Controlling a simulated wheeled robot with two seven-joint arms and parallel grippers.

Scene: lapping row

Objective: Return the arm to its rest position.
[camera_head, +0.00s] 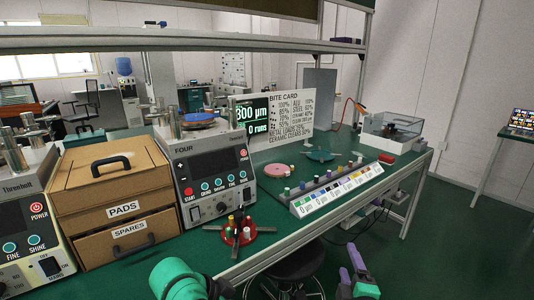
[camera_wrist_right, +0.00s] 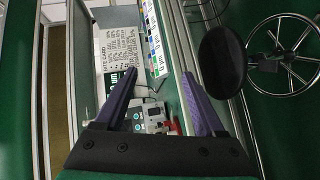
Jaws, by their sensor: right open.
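My right gripper (camera_head: 351,262) is low in the head view, right of centre, in front of the bench's front edge. Its purple fingers also show in the wrist view (camera_wrist_right: 158,76), spread apart with nothing held between them. The fingers are clear of the bench and the things on it. A teal part of my arm (camera_head: 178,280) shows at the bottom of the head view. No left gripper fingers show.
The green bench (camera_head: 325,225) holds a FOUR machine (camera_head: 212,172), a drawer box (camera_head: 112,190), a red-based holder (camera_head: 236,234) and a row of labelled blocks (camera_head: 335,188). A dark round stool (camera_head: 300,262) stands below the front edge. Floor at right is open.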

